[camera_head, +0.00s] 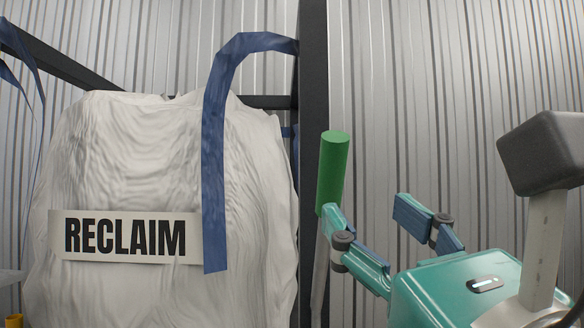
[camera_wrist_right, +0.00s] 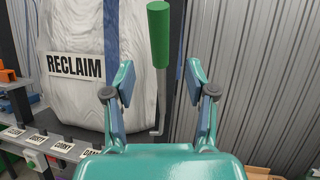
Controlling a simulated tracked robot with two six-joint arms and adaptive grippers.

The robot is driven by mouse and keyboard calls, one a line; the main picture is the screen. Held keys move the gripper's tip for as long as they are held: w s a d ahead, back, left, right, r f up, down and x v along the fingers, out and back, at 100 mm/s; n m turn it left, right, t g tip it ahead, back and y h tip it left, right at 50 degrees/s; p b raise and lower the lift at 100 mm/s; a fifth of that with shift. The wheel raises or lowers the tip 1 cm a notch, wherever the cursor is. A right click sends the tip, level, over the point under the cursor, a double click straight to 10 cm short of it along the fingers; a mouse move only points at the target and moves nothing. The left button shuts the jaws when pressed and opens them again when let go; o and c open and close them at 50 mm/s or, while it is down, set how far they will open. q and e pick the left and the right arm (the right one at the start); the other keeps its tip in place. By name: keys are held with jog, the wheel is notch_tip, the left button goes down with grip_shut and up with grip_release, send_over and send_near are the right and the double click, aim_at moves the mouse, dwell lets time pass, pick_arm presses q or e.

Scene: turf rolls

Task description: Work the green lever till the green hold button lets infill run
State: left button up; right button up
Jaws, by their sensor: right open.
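The green lever (camera_head: 332,172) is a thick green handle on a thin grey rod, standing nearly upright beside the dark post in the head view. In the right wrist view the green lever (camera_wrist_right: 159,35) shows ahead of the jaws, its rod running down between the fingers. My right gripper (camera_head: 368,210) is open and empty, to the right of the lever in the head view, with one finger overlapping the handle's lower end. Its two spread fingers also show in the wrist view (camera_wrist_right: 159,80). Contact cannot be told. My left gripper is out of view.
A big white bag labelled RECLAIM (camera_head: 125,238) with a blue strap (camera_head: 215,150) hangs left of the dark post (camera_head: 313,90). A grey rail with name labels (camera_wrist_right: 60,150) runs at lower left in the wrist view. Corrugated wall (camera_head: 430,90) lies behind.

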aim_at(337, 182)
jog(key=p+x, duration=0.2)
jog(key=x, duration=0.8)
jog(key=shift+w, duration=0.15)
grip_shut()
